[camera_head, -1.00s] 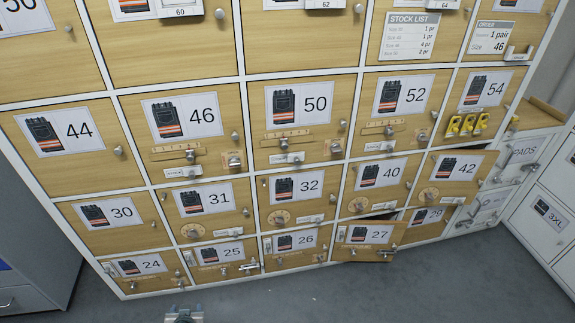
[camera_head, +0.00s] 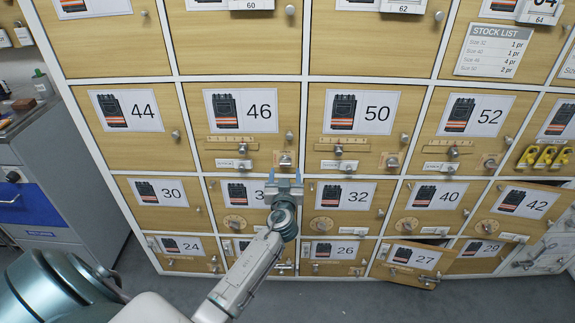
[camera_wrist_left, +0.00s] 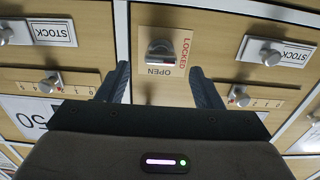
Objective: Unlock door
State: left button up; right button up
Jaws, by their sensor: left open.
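Door 46 (camera_head: 216,103) is a wooden locker door with a vest picture, a slider scale and a small metal turn latch (camera_head: 285,160) at its lower right. My left gripper (camera_head: 285,177) is just below this latch, open and empty. In the left wrist view, which is upside down, the latch (camera_wrist_left: 160,48) sits on a plate marked LOCKED and OPEN (camera_wrist_left: 176,66). It lies between and beyond the two open fingertips (camera_wrist_left: 160,78), apart from them. Door 46 looks shut. My right gripper is not in view.
Door 50 (camera_head: 325,120) is to the right with its own slider and latch. Door 31 below is partly hidden by my left arm. Door 27 (camera_head: 408,277) at the bottom stands ajar. A grey cabinet (camera_head: 70,225) stands at left.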

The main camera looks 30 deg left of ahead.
aim_at(285, 166)
pick_arm(q)
jog(key=shift+x, duration=2.1)
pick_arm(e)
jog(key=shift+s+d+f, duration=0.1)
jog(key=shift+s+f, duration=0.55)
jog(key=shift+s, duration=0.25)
pick_arm(q)
jog(key=c, duration=1)
